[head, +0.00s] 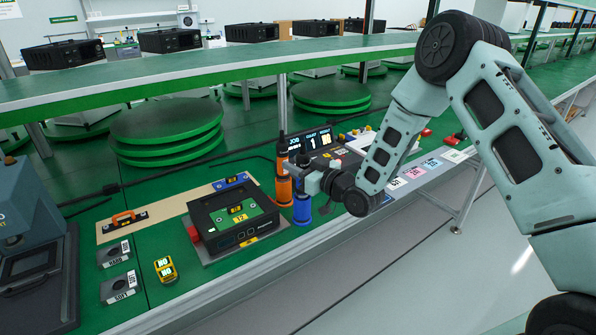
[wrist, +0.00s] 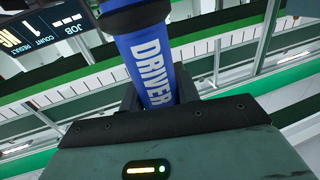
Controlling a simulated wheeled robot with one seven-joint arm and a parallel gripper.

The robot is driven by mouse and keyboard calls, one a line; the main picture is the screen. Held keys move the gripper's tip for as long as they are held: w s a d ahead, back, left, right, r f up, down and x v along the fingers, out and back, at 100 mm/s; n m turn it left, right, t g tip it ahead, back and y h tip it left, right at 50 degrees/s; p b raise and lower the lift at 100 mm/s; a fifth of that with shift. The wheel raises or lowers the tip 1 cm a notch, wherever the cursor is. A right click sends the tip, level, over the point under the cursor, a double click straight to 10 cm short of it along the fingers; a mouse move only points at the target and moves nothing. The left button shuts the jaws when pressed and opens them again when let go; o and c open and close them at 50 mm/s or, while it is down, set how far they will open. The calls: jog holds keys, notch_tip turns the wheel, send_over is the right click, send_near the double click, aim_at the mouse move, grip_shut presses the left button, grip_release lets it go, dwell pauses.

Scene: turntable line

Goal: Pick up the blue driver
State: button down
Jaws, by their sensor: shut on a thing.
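The blue driver (head: 302,207) stands upright at the front of the green bench, to the right of the orange driver (head: 284,188). In the wrist view the blue driver (wrist: 148,62) fills the upper middle, with the word DRIVER along its body. My gripper (head: 305,183) comes in from the right in the head view and is shut on the blue driver. In the wrist view my gripper (wrist: 157,98) shows dark jaws on both sides of it. I cannot tell whether its lower end touches the bench.
A black unit (head: 238,220) sits on a grey plate left of the drivers. A display (head: 310,141) stands behind them. Green turntable discs (head: 165,128) are stacked farther back. A shelf (head: 200,66) runs above the bench. A yellow device (head: 165,269) lies at the front left.

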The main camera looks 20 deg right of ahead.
notch_tip(320, 180, up, 9)
jog(key=b, duration=0.1)
dwell(0.4)
jog(key=shift+r, duration=0.1)
jog(key=c, duration=1.7)
grip_release()
jog(key=c, duration=0.4)
jog(key=shift+r, duration=0.1)
